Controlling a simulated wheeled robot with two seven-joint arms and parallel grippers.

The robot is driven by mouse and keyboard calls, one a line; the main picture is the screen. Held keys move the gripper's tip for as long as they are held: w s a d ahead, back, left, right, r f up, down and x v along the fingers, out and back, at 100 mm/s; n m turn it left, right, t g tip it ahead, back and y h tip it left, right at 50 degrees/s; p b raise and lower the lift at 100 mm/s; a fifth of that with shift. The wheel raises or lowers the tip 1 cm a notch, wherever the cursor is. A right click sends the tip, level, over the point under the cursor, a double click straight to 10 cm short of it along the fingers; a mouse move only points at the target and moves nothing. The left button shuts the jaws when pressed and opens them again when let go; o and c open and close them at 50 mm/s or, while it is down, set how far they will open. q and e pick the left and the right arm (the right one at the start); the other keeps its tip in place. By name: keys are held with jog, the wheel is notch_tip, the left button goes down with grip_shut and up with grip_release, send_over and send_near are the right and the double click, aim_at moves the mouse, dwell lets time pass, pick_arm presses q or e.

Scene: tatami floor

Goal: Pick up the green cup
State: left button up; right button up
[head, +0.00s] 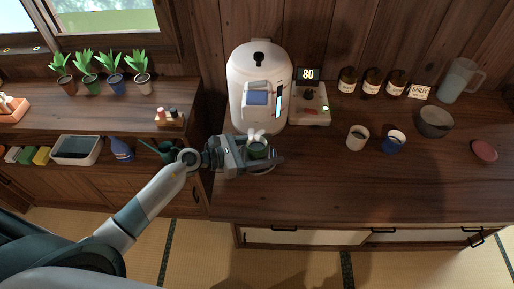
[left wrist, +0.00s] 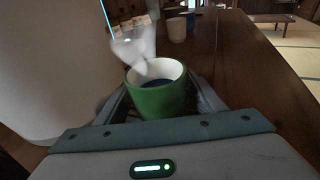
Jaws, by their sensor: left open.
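The green cup (head: 258,152) stands upright on the counter under the spout of the white machine (head: 258,90). In the left wrist view the green cup (left wrist: 160,97) shows a white inside with dark contents. My left gripper (head: 272,157) is open, and its two fingers lie on either side of the cup. In the left wrist view the fingers (left wrist: 160,100) flank the cup; whether they touch it is not clear. The machine's pale spout (left wrist: 134,45) hangs just behind and above the cup's rim. My right gripper is not in view.
A white cup (head: 357,138), a blue cup (head: 393,142) and a grey bowl (head: 435,122) stand to the right on the wooden counter (head: 310,185). A scale-like device reading 80 (head: 309,103) is beside the machine. The counter front is clear.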

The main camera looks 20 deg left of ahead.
pick_arm(q)
jog(key=shift+w+d+f, duration=0.1)
jog(key=shift+d, duration=0.05)
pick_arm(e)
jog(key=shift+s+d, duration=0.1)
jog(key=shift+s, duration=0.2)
pick_arm(q)
jog(key=shift+c, duration=0.4)
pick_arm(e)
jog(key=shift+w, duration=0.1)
pick_arm(q)
jog(key=c, duration=1.3)
jog(key=shift+o, duration=0.2)
jog(key=shift+r, duration=0.25)
